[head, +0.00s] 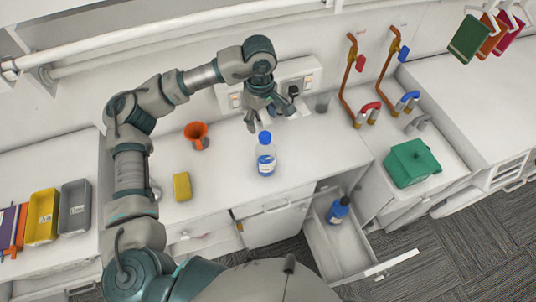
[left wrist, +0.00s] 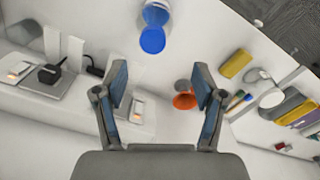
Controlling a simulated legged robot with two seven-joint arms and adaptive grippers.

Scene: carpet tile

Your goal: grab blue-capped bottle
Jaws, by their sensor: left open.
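A clear bottle with a blue cap and a blue-and-white label (head: 266,160) stands upright on the white counter in the head view. It also shows at the top of the left wrist view, its blue cap (left wrist: 152,40) toward the camera. My left gripper (head: 268,122) is open and empty, above and just behind the bottle, apart from it. Its two fingers are spread wide in the left wrist view (left wrist: 160,88). A second dark blue bottle (head: 338,211) stands in an open drawer below the counter. My right gripper is not in view.
An orange funnel-like item (head: 197,135) and a yellow sponge-like block (head: 182,186) are left of the bottle. Wall sockets with a black plug (head: 293,90) are behind it. A green box (head: 411,162) stands at right. The open drawer (head: 345,250) juts out over the carpet.

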